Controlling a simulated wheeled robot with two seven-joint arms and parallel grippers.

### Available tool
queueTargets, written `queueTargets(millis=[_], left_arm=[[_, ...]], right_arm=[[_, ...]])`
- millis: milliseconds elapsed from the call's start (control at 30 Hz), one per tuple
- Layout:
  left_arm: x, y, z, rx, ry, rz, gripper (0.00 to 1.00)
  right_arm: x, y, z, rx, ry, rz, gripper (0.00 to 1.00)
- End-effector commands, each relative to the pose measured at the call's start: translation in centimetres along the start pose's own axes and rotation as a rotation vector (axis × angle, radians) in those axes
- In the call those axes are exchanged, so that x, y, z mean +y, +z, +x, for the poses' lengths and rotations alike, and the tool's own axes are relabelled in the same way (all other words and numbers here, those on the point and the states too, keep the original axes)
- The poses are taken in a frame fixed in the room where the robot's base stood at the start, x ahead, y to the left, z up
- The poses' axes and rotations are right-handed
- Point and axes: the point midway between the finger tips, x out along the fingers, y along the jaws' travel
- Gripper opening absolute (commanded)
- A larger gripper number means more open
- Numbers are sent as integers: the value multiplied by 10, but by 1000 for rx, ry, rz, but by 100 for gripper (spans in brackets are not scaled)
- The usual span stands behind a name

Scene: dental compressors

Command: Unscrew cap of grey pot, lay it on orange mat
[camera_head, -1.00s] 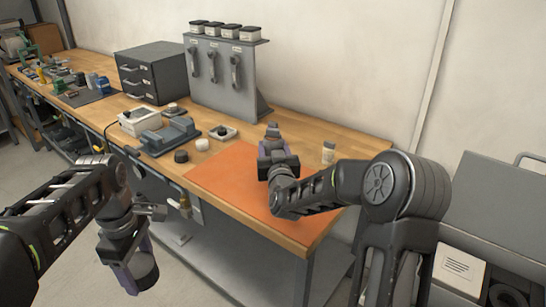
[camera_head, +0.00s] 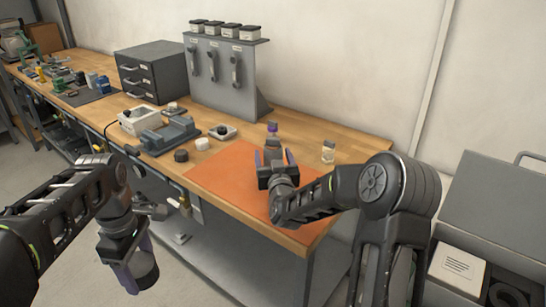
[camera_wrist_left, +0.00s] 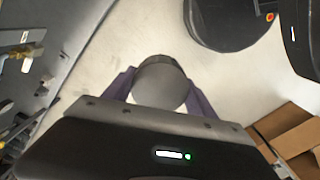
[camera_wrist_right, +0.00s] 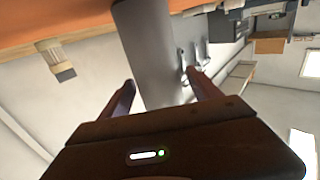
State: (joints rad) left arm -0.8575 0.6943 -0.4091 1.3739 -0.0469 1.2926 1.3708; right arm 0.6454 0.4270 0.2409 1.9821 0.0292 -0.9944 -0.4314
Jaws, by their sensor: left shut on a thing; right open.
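My left gripper (camera_head: 130,262) is shut on a round grey pot-like thing (camera_head: 143,272) with a dark rim, off the bench's front edge. The left wrist view shows its flat grey face (camera_wrist_left: 160,85) between the fingers. My right gripper (camera_head: 275,158) is open over the orange mat (camera_head: 222,172). In the right wrist view a grey cylinder (camera_wrist_right: 150,45) shows beyond the open fingers. I cannot tell which of these grey pieces is pot or cap.
A small jar (camera_head: 328,152) stands right of the mat. A black knob (camera_head: 181,156), a white piece (camera_head: 202,144) and a grey fixture (camera_head: 170,135) lie left of it. A grey rack (camera_head: 225,75) and drawer cabinet (camera_head: 150,70) stand behind. The mat's left part is bare.

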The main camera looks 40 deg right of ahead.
Motion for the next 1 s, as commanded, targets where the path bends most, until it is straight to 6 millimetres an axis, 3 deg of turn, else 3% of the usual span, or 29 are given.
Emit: queueTargets(millis=[367, 800, 1000], left_arm=[[0, 0, -1, 0, 0, 0, 17], [0, 0, 15, 0, 0, 0, 17], [0, 0, 17, 0, 0, 0, 17]], right_arm=[[0, -2, -8, 0, -1, -1, 72], [0, -1, -93, 1, 0, -2, 72], [0, -2, -117, 1, 0, 0, 72]])
